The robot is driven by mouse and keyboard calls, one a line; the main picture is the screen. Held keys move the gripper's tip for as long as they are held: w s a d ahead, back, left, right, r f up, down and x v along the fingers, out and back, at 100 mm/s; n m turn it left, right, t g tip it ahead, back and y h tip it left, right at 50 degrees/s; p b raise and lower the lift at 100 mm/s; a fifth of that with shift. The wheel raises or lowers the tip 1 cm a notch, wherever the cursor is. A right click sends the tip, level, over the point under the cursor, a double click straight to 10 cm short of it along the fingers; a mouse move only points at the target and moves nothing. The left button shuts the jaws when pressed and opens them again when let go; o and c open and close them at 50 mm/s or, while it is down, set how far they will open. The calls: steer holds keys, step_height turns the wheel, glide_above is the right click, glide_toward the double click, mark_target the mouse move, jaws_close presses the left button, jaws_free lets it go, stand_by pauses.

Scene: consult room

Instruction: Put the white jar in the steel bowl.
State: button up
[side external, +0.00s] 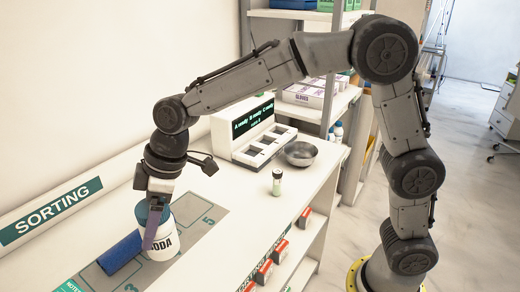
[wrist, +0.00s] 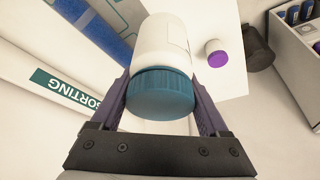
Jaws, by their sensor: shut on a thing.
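The white jar (side external: 163,240) has a teal lid and a label reading "SODA" in part. It stands upright at the mat on the counter; I cannot tell whether its base touches the surface. My gripper (side external: 154,225) comes down over it from above, with its fingers shut on the jar's sides. In the wrist view the jar (wrist: 162,48) and its teal lid lie between the two purple fingers (wrist: 161,100). The steel bowl (side external: 300,153) sits apart, farther back on the counter, and looks empty. I cannot identify the bowl surely in the wrist view.
A blue roll (side external: 121,252) lies left of the jar. A small vial (side external: 277,182) stands between the jar and the bowl; a purple-capped one (wrist: 215,53) shows in the wrist view. A sorting console (side external: 252,135) stands left of the bowl. Shelves line the counter front.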

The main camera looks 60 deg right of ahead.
steer(key=w+d+m+t+h, duration=0.2)
steer(key=d+m, duration=0.5)
steer(key=d, duration=1.9)
steer(key=s+d+r+m+h, duration=0.15)
steer(key=s+d+m, duration=0.25)
steer(key=s+d, duration=0.55)
steer(key=s+d+r+m+h, duration=0.15)
steer(key=s+d+m, duration=0.25)
steer(key=d, duration=1.1)
steer(key=shift+g, duration=0.3)
steer(key=shift+w+d+f, duration=1.6)
steer(key=shift+w+f, duration=0.15)
steer(key=shift+f, duration=0.55)
steer(key=shift+w+d+f, duration=1.6)
steer(key=shift+w+f, duration=0.1)
steer(key=shift+f, duration=0.55)
steer(key=shift+w+d+f, duration=1.6)
steer(key=shift+w+f, duration=0.15)
steer(key=shift+f, duration=0.55)
steer(key=shift+f, duration=0.1)
